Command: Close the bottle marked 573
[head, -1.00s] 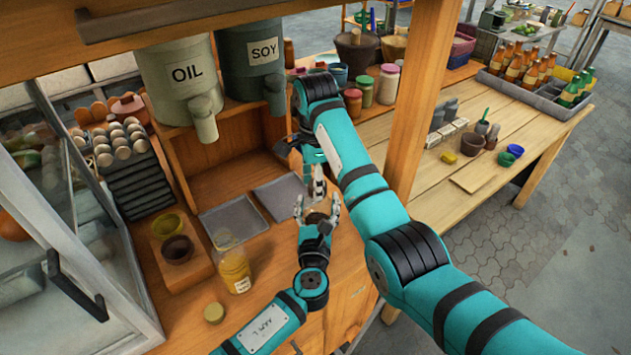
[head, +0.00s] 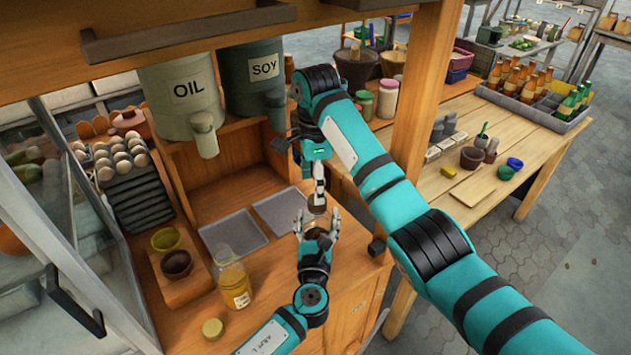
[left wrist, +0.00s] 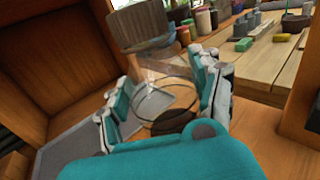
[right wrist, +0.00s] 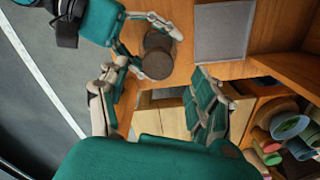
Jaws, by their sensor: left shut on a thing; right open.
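My left gripper (head: 318,226) is shut on a clear glass bottle (left wrist: 160,90) with something dark at its bottom; no label on it is readable. A brown round cap (left wrist: 140,24) is at the bottle's mouth; I cannot tell whether it is fully seated. The cap also shows in the right wrist view (right wrist: 153,65). My right gripper (head: 319,186) is open, just above the cap. A bottle with amber liquid (head: 233,280) stands uncapped on the counter, its label too small to read. A yellowish lid (head: 212,328) lies near it.
Two grey trays (head: 232,235) lie on the counter behind the grippers. Bowls on a wooden block (head: 178,290) stand at the left. Oil (head: 182,95) and soy (head: 255,80) dispensers hang above. A wooden post (head: 415,120) rises behind my right arm.

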